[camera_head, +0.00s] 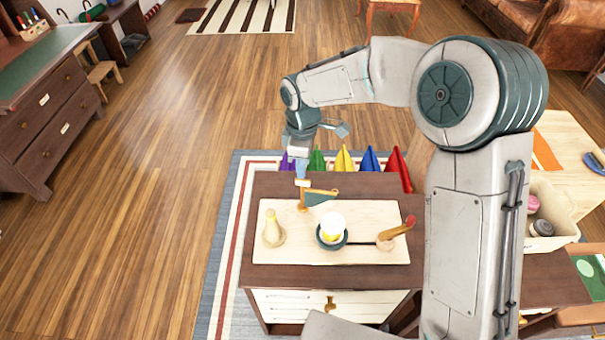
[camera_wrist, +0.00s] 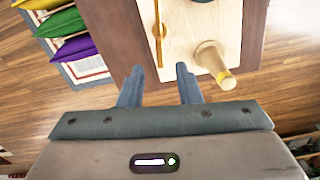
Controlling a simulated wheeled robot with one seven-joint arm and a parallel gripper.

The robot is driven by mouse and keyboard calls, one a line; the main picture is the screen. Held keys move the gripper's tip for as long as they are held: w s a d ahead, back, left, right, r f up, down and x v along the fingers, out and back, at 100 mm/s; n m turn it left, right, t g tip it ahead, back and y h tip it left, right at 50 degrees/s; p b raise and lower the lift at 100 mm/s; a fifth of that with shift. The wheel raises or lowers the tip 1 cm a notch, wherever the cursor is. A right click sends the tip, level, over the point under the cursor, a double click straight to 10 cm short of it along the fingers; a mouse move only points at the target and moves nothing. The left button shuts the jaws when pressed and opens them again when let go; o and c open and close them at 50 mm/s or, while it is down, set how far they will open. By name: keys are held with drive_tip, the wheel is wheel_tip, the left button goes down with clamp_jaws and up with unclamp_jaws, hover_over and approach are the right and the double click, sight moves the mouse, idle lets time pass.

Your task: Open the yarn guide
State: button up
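A pale wooden board (camera_head: 285,248) lies on a dark brown table. The brass piece (camera_wrist: 158,40) also shows edge-on in the wrist view. My gripper (camera_head: 302,181) hangs by the board's far edge, close to the brass piece. In the wrist view my gripper (camera_wrist: 159,70) is open, with nothing between its fingers. The brass piece lies ahead of the gap, and I see no contact.
A dark bowl (camera_head: 331,240) holds a white and yellow ball. A red-handled lever (camera_head: 397,233) sits right.

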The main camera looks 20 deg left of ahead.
wheel_tip(320, 180, up, 8)
drive_tip(key=shift+r, duration=0.2)
drive_tip(key=shift+s+f, duration=0.1)
idle(0.6)
